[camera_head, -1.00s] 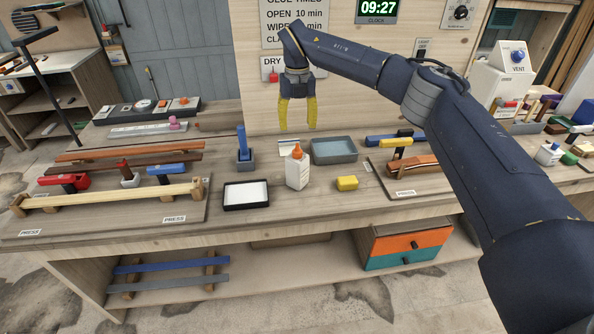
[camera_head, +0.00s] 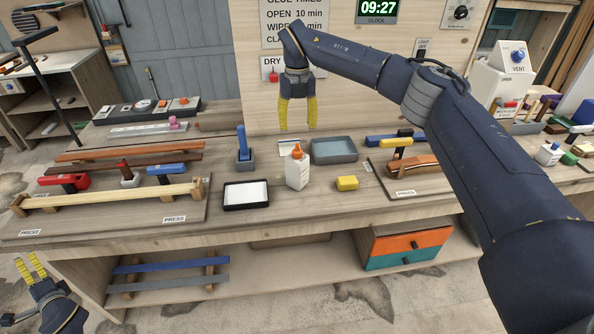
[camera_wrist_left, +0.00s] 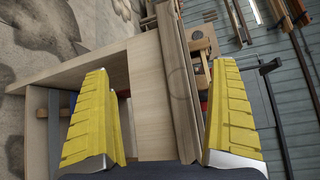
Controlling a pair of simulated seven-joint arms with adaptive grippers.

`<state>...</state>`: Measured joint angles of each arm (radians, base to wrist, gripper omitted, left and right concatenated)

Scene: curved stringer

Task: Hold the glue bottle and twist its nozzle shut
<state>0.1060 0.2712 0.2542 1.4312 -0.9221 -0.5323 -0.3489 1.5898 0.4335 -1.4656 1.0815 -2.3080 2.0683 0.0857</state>
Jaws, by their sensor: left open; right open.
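The white glue bottle (camera_head: 297,171) with an orange nozzle (camera_head: 297,151) stands upright on the workbench in the head view. My right gripper (camera_head: 298,128), with yellow fingers, hangs open and empty above the bench, over and behind the bottle and apart from it. My left gripper (camera_head: 32,268) is at the lower left, in front of the bench and below its top, far from the bottle. Its yellow fingers (camera_wrist_left: 160,115) are spread and empty in the left wrist view. The bottle is not seen in that wrist view. Whether the nozzle is open or shut is too small to tell.
A black tray (camera_head: 246,195) stands left of the bottle, a grey-blue bin (camera_head: 334,150) behind right, a yellow sponge (camera_head: 347,183) to the right. A blue-handled brush (camera_head: 242,145) stands in a holder. The bench's front edge (camera_head: 270,235) lies between my left gripper and the bottle.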

